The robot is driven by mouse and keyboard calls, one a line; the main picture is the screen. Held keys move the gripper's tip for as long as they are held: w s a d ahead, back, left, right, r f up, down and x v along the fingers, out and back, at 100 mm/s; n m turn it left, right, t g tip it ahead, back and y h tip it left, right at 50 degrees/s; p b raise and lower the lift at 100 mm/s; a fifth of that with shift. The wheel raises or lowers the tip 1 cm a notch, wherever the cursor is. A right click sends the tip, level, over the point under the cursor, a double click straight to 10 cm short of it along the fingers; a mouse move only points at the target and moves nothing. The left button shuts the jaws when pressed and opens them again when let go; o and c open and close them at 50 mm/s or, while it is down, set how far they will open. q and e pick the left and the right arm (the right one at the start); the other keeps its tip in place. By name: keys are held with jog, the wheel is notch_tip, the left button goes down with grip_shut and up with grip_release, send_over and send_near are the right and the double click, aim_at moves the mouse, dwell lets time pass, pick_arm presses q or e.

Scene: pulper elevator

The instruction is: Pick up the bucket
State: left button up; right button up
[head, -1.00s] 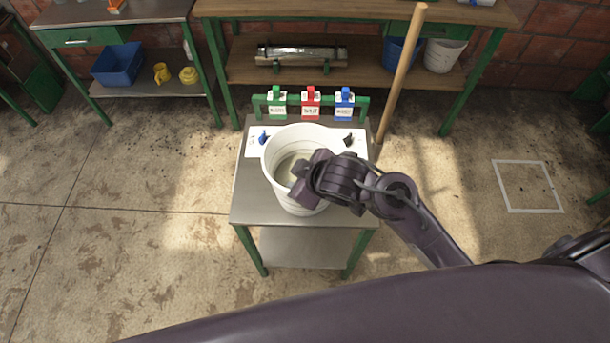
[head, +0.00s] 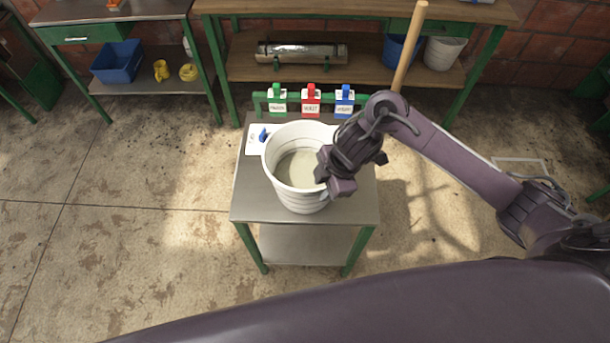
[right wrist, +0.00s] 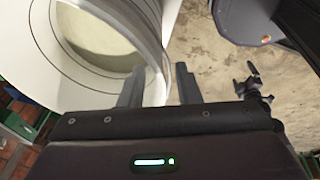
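A white ribbed bucket (head: 290,203) stands upright on a small metal table (head: 252,203) with green legs. Its open top shows a pale grey inside. My right gripper (head: 328,180) is at the bucket's right rim and hides part of it. In the right wrist view the two fingers of my right gripper (right wrist: 158,88) are apart. The bucket (right wrist: 40,38) shows there with its wall between the fingers, one finger on the inner side and one on the outer side. I cannot tell whether either finger touches the wall. My left gripper is not in view.
A wooden pole (head: 409,45) rises behind the table's right side. Workbenches (head: 350,9) line the brick wall. The floor to the left is clear.

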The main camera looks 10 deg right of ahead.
aim_at(316, 195)
jog(key=x, duration=0.4)
jog(key=shift+w+a, duration=0.1)
jog(key=shift+a, duration=0.15)
jog(key=shift+c, duration=0.3)
grip_shut()
jog(key=shift+w+r, duration=0.1)
jog(key=shift+w, duration=0.1)
dwell(0.6)
